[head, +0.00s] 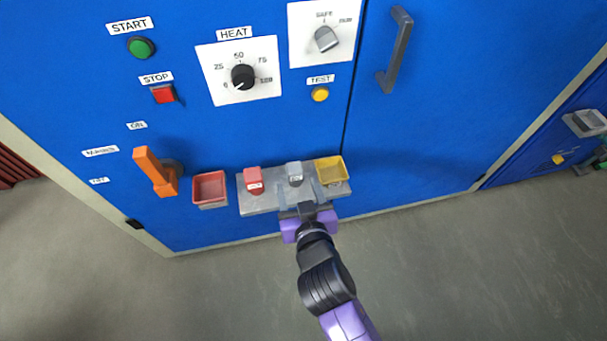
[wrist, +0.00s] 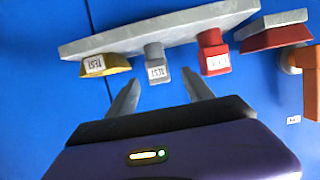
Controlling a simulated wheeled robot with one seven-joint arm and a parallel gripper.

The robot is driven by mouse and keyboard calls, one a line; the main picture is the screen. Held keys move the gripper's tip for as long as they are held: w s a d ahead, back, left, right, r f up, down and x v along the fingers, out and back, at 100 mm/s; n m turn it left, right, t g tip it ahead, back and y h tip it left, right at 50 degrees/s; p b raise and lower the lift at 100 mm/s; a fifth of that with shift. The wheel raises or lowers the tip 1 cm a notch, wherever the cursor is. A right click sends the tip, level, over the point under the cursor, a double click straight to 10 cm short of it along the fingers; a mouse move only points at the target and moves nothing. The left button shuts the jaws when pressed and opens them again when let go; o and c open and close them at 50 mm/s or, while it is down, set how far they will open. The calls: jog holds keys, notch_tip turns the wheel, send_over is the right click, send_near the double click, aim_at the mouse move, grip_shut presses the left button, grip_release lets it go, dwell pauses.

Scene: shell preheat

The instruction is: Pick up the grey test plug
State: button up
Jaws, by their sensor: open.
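The grey test plug (head: 295,173) stands on a grey shelf (head: 262,205) on the front of the blue cabinet, between a red plug (head: 254,180) and a yellow tray (head: 331,170). In the wrist view the grey plug (wrist: 155,62) carries a label reading TEST and lies just beyond my fingertips, roughly centred between them. My gripper (head: 300,193) is open and empty, at the front of the shelf. Its two fingers also show apart in the wrist view (wrist: 161,88), pointing at the plug. Nothing hides the plug there.
A red tray (head: 209,190) hangs left of the shelf, with an orange lever (head: 156,172) beyond it. Above are a heat dial (head: 242,77), a yellow test button (head: 320,93) and a door handle (head: 396,50). The floor (head: 430,270) in front is clear.

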aim_at(296, 179)
jog(key=x, duration=0.7)
jog(key=shift+d+f+b, duration=0.2)
jog(key=shift+f+b, duration=0.05)
jog(key=shift+b, duration=0.15)
grip_shut()
